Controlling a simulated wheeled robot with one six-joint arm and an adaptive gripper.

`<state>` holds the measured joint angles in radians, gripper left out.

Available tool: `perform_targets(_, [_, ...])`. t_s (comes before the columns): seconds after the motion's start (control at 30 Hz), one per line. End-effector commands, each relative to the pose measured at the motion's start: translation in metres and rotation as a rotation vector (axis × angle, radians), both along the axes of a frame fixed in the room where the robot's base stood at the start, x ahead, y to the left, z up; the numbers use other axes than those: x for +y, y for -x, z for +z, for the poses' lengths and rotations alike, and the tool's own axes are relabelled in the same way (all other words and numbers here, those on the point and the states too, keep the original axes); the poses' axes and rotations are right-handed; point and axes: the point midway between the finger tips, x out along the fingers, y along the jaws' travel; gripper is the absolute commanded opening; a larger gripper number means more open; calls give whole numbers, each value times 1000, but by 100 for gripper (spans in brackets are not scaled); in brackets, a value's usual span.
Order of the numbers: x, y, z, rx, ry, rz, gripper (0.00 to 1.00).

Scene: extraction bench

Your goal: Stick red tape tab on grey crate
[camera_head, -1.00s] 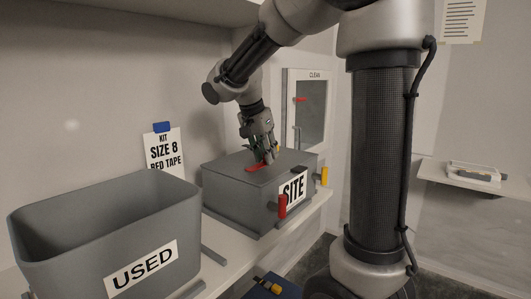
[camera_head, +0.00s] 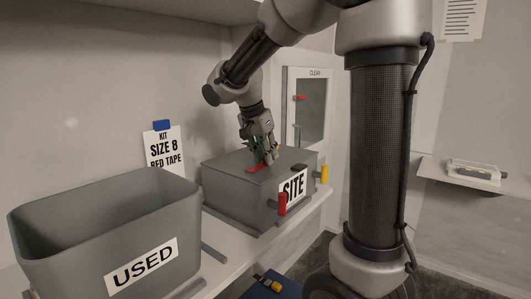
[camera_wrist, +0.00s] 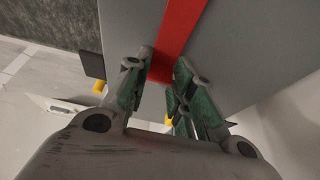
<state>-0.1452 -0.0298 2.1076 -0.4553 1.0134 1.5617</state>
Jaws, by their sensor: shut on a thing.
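The grey crate (camera_head: 228,192) stands shut on the bench, with a "SITE" label on its front. The red tape tab (camera_head: 255,169) is at the top of the crate lid, under my gripper (camera_head: 266,160). In the wrist view the red tape tab (camera_wrist: 178,30) is a long strip stretching away over the grey crate surface (camera_wrist: 245,35). Its near end is between the fingertips of my gripper (camera_wrist: 163,72), which is shut on it. I cannot tell whether the tab lies flat against the lid or just above it.
A grey "USED" bin (camera_head: 80,250) stands open at the left. A kit card (camera_head: 163,150) stands behind.

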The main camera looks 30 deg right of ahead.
Motion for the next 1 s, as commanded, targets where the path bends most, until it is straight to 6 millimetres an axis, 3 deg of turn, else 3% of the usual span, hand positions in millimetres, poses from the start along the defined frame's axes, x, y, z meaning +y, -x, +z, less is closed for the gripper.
perform_targets(0.93, [0,1,-3,2,-1,-1,16])
perform_targets(1.0, [0,1,-4,2,-1,-1,33])
